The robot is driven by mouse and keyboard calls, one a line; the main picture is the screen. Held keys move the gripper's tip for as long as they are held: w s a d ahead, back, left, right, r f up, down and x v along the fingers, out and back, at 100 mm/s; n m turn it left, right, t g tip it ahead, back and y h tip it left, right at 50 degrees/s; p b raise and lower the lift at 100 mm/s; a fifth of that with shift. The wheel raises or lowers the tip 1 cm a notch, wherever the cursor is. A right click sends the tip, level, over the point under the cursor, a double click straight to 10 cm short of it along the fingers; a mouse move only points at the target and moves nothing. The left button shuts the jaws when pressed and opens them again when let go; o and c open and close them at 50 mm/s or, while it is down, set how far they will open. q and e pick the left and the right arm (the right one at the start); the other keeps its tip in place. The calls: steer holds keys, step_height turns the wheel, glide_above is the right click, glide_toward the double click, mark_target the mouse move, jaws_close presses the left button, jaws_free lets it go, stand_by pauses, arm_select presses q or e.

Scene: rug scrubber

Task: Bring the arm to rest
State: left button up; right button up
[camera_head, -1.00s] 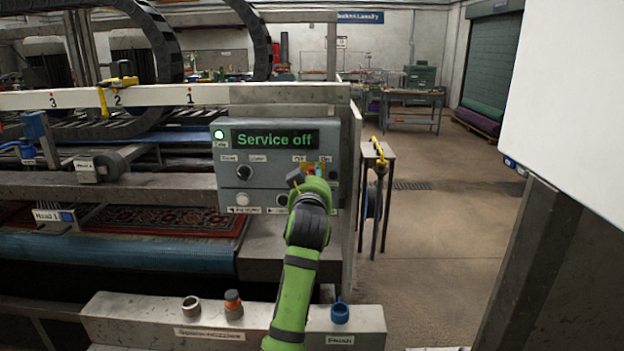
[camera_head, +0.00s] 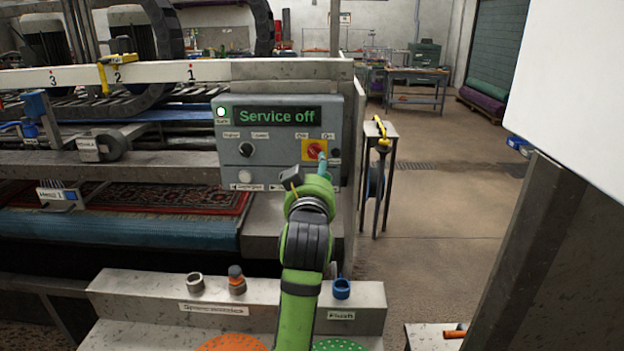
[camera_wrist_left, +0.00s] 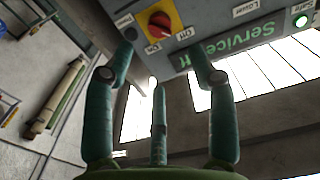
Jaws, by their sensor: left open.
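My left gripper (camera_head: 308,178) is at the end of the green arm, in front of the grey control panel (camera_head: 230,165). In the left wrist view its teal fingers (camera_wrist_left: 160,90) are spread with nothing between them. The red rotary switch (camera_head: 314,150) on its yellow plate is just beyond the gripper, and it also shows in the left wrist view (camera_wrist_left: 159,25), apart from the fingers. The panel display (camera_head: 277,116) reads "Service off" beside a lit green lamp (camera_head: 222,113). My right gripper is in no view.
A grey ledge (camera_head: 140,296) with sockets labelled for a spare nozzle and "Flush" lies below the arm. A patterned rug (camera_head: 165,197) lies in the machine at left. A small stand (camera_head: 388,131) with a yellow-handled tool is right of the panel. Open floor (camera_head: 440,220) lies beyond.

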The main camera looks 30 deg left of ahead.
arm_select(q)
steer(key=shift+v, duration=1.15)
